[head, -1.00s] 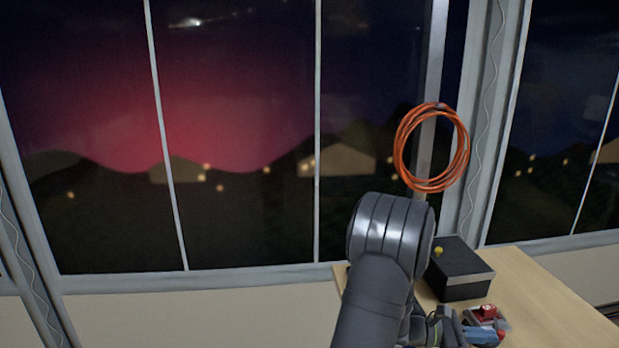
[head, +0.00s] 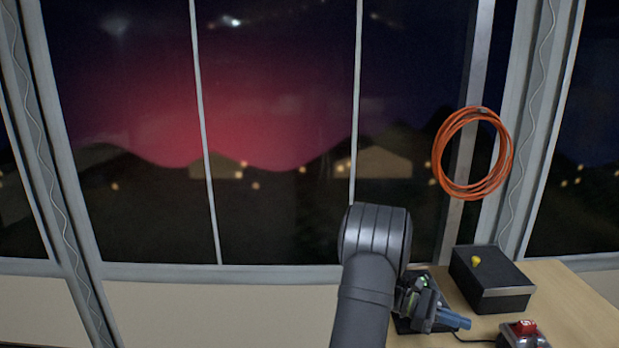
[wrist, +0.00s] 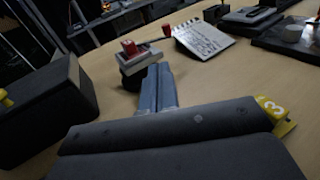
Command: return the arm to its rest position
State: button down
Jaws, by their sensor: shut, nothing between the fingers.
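My gripper (head: 466,322) is low in the head view, over the left part of the wooden table (head: 577,298). Its blue fingers point right, toward a red-topped switch box (head: 523,329). In the wrist view the two fingers of my gripper (wrist: 160,68) lie side by side, shut, with nothing held. My grey arm rises from the bottom edge of the head view and hides part of the table behind it.
A black box (head: 490,282) with a yellow knob stands right of my gripper; it also shows in the wrist view (wrist: 45,112). An orange cable coil (head: 440,155) hangs by the window.

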jog(key=v, duration=0.4)
jog(key=shift+s+d+m, duration=0.3)
jog(key=shift+d, duration=0.05)
jog(key=shift+s+d+y, duration=0.2)
jog(key=shift+s+y, duration=0.05)
jog(key=shift+y, duration=0.25)
jog(key=c, duration=1.4)
grip_release()
jog(key=shift+o, duration=0.2)
jog(key=s+d+r+m+t+y, duration=0.5)
jog(key=s+r+m, duration=0.3)
jog(key=m, duration=0.5)
jog(key=s+d+r+m+t+y, duration=0.5)
jog(key=r+m, duration=0.4)
jog(key=m, duration=0.4)
jog(key=x, duration=1.7)
jog(key=shift+d, duration=0.25)
